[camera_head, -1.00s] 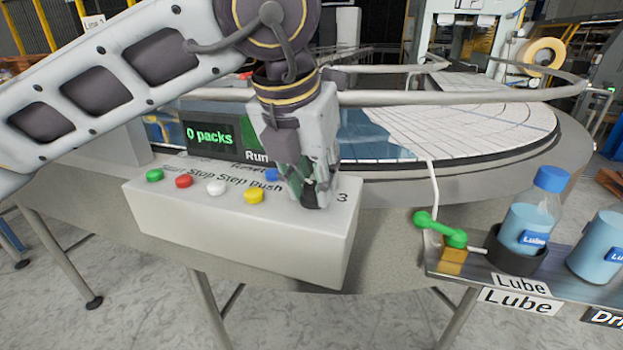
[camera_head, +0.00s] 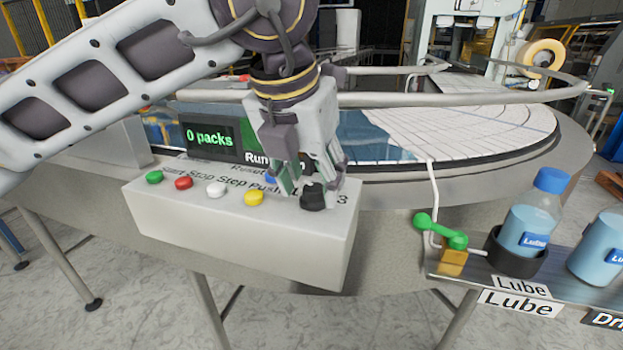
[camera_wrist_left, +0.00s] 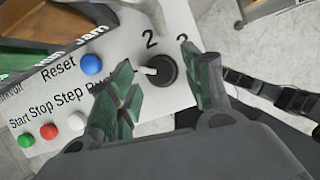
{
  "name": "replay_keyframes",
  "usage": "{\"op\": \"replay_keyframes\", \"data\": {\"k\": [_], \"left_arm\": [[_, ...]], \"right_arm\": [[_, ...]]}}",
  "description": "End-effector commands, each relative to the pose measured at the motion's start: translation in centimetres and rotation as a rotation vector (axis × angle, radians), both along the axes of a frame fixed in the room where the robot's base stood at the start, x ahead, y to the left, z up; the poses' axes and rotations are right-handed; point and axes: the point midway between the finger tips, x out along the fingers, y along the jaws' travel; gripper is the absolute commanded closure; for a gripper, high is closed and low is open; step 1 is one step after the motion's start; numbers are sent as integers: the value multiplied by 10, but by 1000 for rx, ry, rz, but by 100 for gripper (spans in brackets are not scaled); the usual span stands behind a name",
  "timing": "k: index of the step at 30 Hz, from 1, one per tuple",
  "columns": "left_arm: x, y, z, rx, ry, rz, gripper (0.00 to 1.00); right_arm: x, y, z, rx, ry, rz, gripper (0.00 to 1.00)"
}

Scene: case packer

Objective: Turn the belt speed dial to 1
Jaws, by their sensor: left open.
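The belt speed dial is a black round knob (camera_head: 314,197) at the right end of the white control box (camera_head: 240,235). In the left wrist view the dial (camera_wrist_left: 163,70) has a white pointer that points left, towards the green-padded finger. The numerals 2 and 3 show above the knob there; no 1 is visible, and the finger covers part of the panel on that side. My left gripper (camera_head: 311,181) is open, pointing down over the dial with its fingers on either side. In the left wrist view the gripper (camera_wrist_left: 156,75) shows a gap around the knob. My right gripper is out of view.
Green, red, white and yellow buttons (camera_head: 253,198) line the box left of the dial, with a blue Reset button (camera_wrist_left: 91,65) near the fingers. The "0 packs" display (camera_head: 210,136) stands behind.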

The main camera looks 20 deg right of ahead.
Motion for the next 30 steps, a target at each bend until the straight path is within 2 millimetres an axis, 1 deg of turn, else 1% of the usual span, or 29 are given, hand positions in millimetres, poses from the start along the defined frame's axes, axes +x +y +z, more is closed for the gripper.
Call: {"op": "replay_keyframes", "data": {"k": [5, 15, 21, 25, 30], "left_arm": [[-5, 4, 17, -1, -2, 0, 50], [-19, 17, 64, -1, -2, 1, 50], [-27, 23, 88, -1, -1, 0, 50], [-30, 26, 98, 0, -1, 0, 50], [-32, 28, 103, 1, 1, 0, 50]], "right_arm": [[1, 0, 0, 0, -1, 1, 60], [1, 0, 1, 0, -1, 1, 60], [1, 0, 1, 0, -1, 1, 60], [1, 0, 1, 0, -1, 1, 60], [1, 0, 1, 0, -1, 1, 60]]}}
